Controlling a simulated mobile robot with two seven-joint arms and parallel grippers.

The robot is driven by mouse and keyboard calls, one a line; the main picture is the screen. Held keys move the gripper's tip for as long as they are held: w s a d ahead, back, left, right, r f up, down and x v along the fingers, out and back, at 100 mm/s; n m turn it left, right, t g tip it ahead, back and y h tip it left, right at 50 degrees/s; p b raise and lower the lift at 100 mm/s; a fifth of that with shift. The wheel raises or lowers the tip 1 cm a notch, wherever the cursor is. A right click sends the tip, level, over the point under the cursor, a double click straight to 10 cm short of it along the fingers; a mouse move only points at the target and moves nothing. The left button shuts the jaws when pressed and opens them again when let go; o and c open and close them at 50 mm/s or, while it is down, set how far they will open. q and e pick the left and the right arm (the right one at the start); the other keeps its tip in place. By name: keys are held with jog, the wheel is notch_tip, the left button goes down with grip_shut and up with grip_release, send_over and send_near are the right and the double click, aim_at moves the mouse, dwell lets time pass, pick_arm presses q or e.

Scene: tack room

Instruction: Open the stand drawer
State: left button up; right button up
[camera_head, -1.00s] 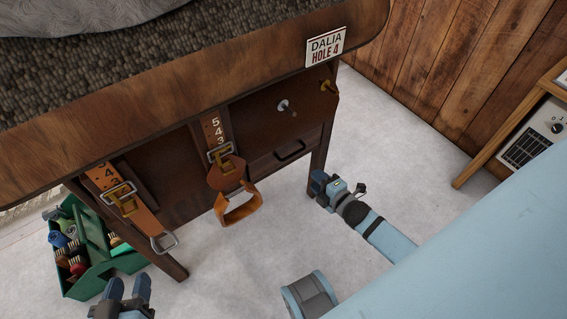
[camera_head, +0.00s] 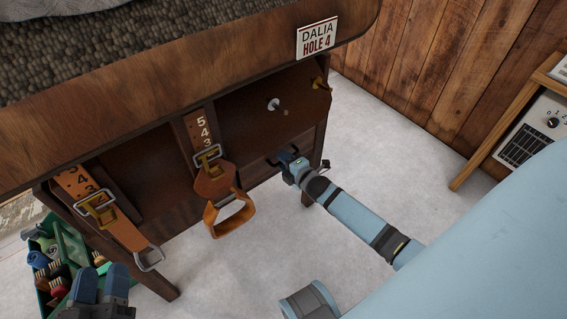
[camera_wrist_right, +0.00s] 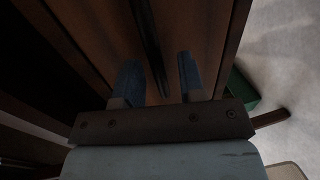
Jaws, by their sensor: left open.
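The wooden stand (camera_head: 150,107) has a drawer (camera_head: 256,173) low at its right end, and the drawer front looks shut. The dark bar handle (camera_wrist_right: 148,40) shows in the right wrist view, running between my fingers. My right gripper (camera_head: 284,157) is at the drawer front in the head view and covers most of the handle. In the right wrist view its two blue fingers (camera_wrist_right: 158,62) stand apart, one on each side of the handle; I cannot tell whether they touch it. My left gripper (camera_head: 104,270) is open and empty at the bottom left, away from the drawer.
A green box of brushes (camera_head: 68,236) stands on the floor at the left. A wooden shelf (camera_head: 492,135) is at the right. The pale floor (camera_head: 400,150) between is clear.

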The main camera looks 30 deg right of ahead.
pick_arm(q)
jog(key=shift+d+r, duration=0.1)
jog(key=shift+r, duration=0.15)
pick_arm(e)
jog(key=shift+w, duration=0.45)
jog(key=shift+c, duration=0.3)
grip_shut()
jog(key=shift+s, duration=0.1)
